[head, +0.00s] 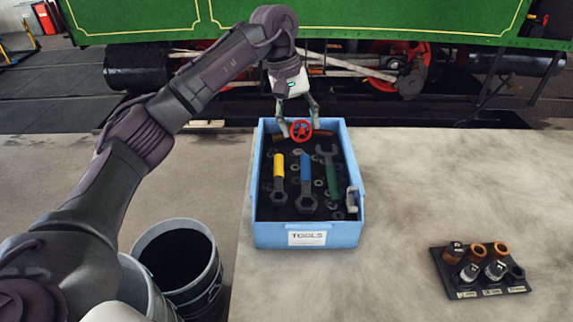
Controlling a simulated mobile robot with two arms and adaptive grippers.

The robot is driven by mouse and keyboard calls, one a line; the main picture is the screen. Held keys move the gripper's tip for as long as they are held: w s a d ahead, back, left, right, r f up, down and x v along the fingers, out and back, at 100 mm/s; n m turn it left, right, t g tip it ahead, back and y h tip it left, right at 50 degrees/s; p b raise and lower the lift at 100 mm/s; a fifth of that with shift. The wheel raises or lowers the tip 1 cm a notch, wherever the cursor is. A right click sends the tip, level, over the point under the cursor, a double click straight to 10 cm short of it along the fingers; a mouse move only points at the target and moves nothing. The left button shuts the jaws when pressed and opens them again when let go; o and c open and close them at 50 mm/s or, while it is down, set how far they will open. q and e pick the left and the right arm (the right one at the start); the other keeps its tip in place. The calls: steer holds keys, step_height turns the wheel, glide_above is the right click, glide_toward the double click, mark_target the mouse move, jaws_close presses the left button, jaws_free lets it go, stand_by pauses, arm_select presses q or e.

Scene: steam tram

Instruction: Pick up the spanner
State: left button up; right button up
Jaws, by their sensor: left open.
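A blue box labelled TOOLS (258,222) stands on the table and holds several tools. A dark green spanner (332,178) with an open jaw at its far end lies in its right half. A tool with a blue handle (305,170) and one with a yellow handle (279,165), both with dark heads at the near end, lie to its left. I cannot tell which one the task means. My left gripper (300,124) is open over the far end of the box, pointing down, beyond the tools. A red handwheel (301,130) shows between its fingers. My right gripper is out of view.
Loose nuts or rings lie around the tools, and a grey clamp-like piece (352,199) is at the box's right wall. A black rack (458,285) with small cylinders stands at the right. Dark buckets (180,260) stand left of the table. The green tram (350,15) is behind.

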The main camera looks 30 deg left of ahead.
arm_select(q)
steer(key=a+m+y, duration=0.1)
steer(key=a+y, duration=0.2)
steer(key=a, duration=0.1)
steer(key=p, duration=0.1)
glide_above(279, 170)
steer(key=shift+g, duration=0.3)
steer(key=f, duration=0.8)
steer(key=shift+w+d, duration=0.2)
steer(key=shift+w, duration=0.05)
steer(key=shift+s+f+p, duration=0.1)
steer(key=shift+f+p, duration=0.35)
steer(key=shift+f, duration=0.1)
steer(key=f, duration=0.1)
steer(key=f+p, duration=0.1)
steer(key=f, duration=0.1)
steer(key=shift+s+a+f, duration=0.2)
steer(key=shift+s+f, duration=0.05)
steer(key=shift+s, duration=0.05)
steer(key=shift+w+f+p, duration=0.1)
steer(key=shift+f+p, duration=0.2)
steer(key=shift+f, duration=0.3)
steer(key=shift+r, duration=0.1)
jaws_close()
